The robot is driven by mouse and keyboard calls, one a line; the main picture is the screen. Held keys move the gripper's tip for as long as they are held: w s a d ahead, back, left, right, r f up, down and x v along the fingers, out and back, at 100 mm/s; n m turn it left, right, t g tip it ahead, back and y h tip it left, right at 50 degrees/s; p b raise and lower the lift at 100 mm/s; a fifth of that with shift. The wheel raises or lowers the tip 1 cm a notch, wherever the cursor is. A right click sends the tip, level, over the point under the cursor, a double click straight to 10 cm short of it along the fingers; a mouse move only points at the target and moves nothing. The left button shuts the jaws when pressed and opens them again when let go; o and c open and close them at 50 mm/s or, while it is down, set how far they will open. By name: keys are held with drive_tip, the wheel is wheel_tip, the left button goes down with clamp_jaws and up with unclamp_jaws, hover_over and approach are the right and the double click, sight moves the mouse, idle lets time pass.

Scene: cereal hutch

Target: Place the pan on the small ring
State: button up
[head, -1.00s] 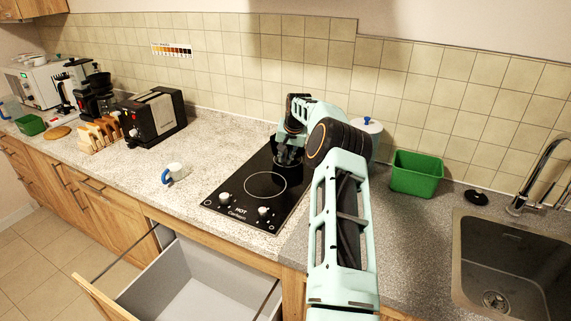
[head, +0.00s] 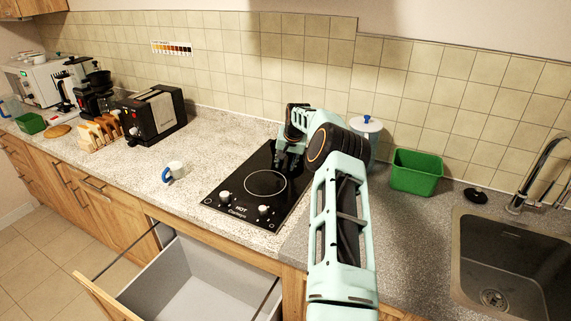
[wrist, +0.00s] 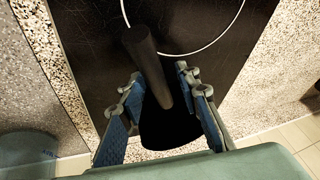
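The black pan (wrist: 168,128) is at the back end of the black hob (head: 222,190), dark against dark. In the wrist view its handle (wrist: 150,60) rises toward the camera and away from the wall.
The large ring (head: 265,172) is bare. A pot with a blue knob (head: 366,125) stands close right of my arm, beside a green bin (head: 416,172). A mug (head: 175,170) stands left of the hob. An open drawer (head: 200,280) juts out below.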

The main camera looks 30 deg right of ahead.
drive_tip(key=shift+r, duration=0.1)
drive_tip(key=b+v, duration=0.2)
drive_tip(key=v, duration=1)
